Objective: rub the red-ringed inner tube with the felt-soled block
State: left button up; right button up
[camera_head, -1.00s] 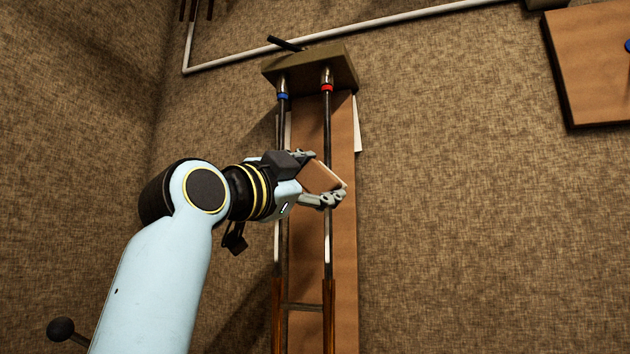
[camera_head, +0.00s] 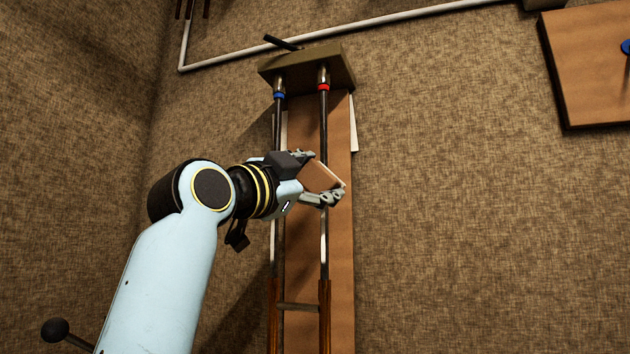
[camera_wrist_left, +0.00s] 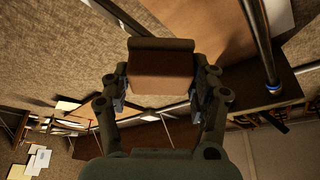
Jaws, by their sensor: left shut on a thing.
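The red-ringed inner tube (camera_head: 324,125) runs down from a dark bracket, with its red ring (camera_head: 323,87) near the top. The blue-ringed tube (camera_head: 277,122) runs beside it on the left. My left gripper (camera_head: 320,178) is shut on the felt-soled block (camera_head: 322,176), a tan-brown block that also shows between the fingers in the left wrist view (camera_wrist_left: 163,72). The block and fingers cover a middle stretch of the red-ringed tube in the head view. I cannot tell whether the felt touches the tube. My right gripper is not in view.
The dark bracket (camera_head: 308,70) holds the tube tops on a brown board (camera_head: 340,245). A crosspiece (camera_head: 298,307) joins the tubes lower down. A brown panel (camera_head: 590,65) stands at the upper right. The textured surface between is clear.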

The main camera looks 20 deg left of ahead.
aim_at(314, 161)
pick_arm(q)
jog(key=shift+s+r+p, duration=0.1)
jog(key=shift+r+p, duration=0.95)
jog(key=shift+r, duration=0.45)
notch_tip(314, 161, up, 3)
jog(key=p, duration=0.2)
jog(key=shift+p, duration=0.3)
jog(key=shift+r+p, duration=1.9)
jog(key=shift+r, duration=1.4)
jog(key=shift+f+b, duration=4.85)
jog(key=shift+f, duration=1.8)
jog(key=shift+r, duration=0.1)
